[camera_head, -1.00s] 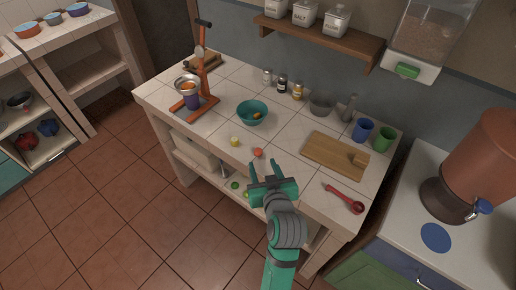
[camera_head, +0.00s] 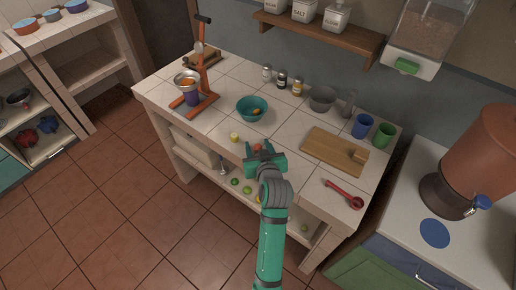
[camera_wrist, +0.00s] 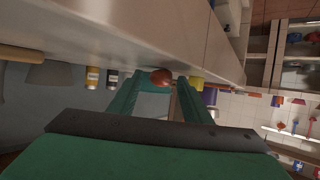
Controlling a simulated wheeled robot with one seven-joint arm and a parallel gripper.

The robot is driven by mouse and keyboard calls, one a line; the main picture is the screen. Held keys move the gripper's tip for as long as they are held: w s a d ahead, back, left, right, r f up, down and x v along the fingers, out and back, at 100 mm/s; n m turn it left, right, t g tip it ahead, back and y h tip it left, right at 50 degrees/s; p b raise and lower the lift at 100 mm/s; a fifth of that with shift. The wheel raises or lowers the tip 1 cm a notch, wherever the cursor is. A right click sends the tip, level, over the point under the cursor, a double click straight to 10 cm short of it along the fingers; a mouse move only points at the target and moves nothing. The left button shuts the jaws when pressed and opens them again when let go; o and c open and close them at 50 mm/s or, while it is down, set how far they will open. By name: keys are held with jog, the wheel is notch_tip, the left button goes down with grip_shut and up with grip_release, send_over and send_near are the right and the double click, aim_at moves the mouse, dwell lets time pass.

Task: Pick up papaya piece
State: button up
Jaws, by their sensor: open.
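The papaya piece, seen as a small orange-red rounded piece (camera_head: 257,147), lies on the tiled counter near its front edge. It also shows in the wrist view (camera_wrist: 161,77), in line with the gap between the fingertips. My gripper (camera_head: 259,153) is open, low at the counter's front edge, with its fingers reaching toward the piece and partly hiding it. In the wrist view its two green fingers (camera_wrist: 158,91) stand on either side of the piece. I cannot tell whether either finger touches it.
A yellow piece (camera_head: 234,137) lies just left of the papaya. A teal bowl (camera_head: 252,104) with food in it stands behind. An orange juicer press (camera_head: 204,65) stands at the left.

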jog(key=shift+w, duration=0.1)
jog(key=shift+c, duration=0.2)
jog(key=c, duration=1)
